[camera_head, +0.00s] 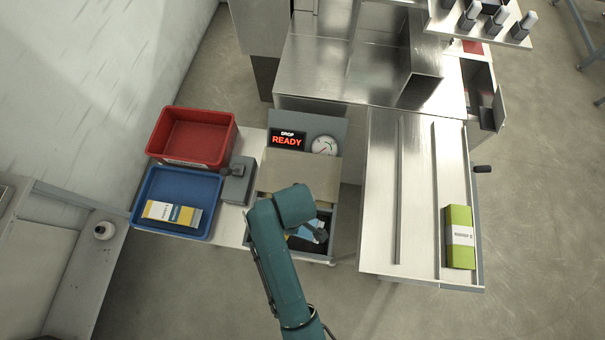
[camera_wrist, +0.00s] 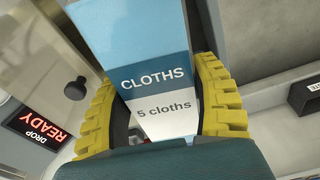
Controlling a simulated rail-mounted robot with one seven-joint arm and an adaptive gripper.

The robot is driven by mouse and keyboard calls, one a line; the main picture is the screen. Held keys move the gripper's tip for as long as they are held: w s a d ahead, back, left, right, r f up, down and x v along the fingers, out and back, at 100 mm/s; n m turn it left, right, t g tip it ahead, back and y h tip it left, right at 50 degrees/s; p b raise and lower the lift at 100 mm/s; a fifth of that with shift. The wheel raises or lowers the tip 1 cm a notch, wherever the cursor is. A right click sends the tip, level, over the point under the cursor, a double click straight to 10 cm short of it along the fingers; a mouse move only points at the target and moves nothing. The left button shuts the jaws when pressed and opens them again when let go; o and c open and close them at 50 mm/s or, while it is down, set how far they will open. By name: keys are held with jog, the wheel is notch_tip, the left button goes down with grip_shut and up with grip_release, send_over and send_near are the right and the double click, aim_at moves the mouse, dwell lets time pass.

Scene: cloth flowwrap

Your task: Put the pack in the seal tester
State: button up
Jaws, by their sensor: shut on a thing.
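The pack (camera_wrist: 150,82), blue and white and marked "CLOTHS, 5 cloths", is between the two yellow ribbed fingers of my gripper (camera_wrist: 158,100) in the wrist view. The fingers are shut on its sides. The seal tester (camera_head: 335,125) stands at the middle in the head view, with a red "DROP READY" display (camera_head: 287,140), a round gauge (camera_head: 324,146) and a raised beige lid (camera_head: 290,174). My gripper is over the dark, open front part of the tester. My arm hides much of this, so I cannot tell whether the pack touches the tester's floor.
Left of the tester are a red tray (camera_head: 192,138), empty, and a blue tray (camera_head: 150,190) holding a yellow-and-white pack (camera_head: 172,212). A grey device (camera_head: 238,182) stands between. On the right, a metal conveyor (camera_head: 415,220) carries a green pack (camera_head: 460,236).

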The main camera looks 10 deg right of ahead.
aim_at(297, 247)
jog(key=shift+s+d+r+n, duration=0.1)
jog(key=shift+s+d+n, duration=0.2)
jog(key=shift+n, duration=0.4)
notch_tip(297, 247, down, 10)
jog(key=shift+f+b, duration=0.1)
jog(key=shift+b, duration=0.75)
jog(key=shift+f, duration=0.1)
jog(key=o, duration=0.9)
